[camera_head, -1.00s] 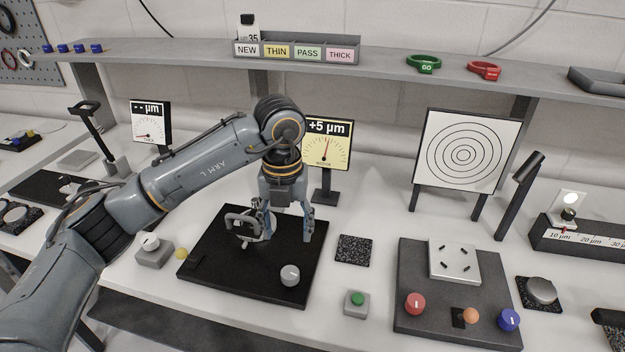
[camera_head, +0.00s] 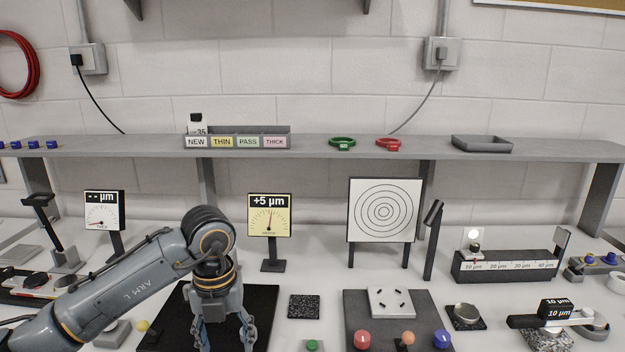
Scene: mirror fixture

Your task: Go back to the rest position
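My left arm comes in from the lower left. Its gripper (camera_head: 222,342) points down over the black mat (camera_head: 262,306) at the bottom edge of the view. Its two fingers are spread apart, with no object visible between them; the lowest part of the tips is at the picture's edge. My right gripper is not in view. The yellow dial gauge (camera_head: 269,215) behind the gripper reads +5 µm.
A shelf (camera_head: 330,153) spans the back, with a labelled bin, green and red rings and a grey tray. A white target board (camera_head: 384,210) stands right of centre. A grey plate (camera_head: 345,305) with coloured knobs lies front right.

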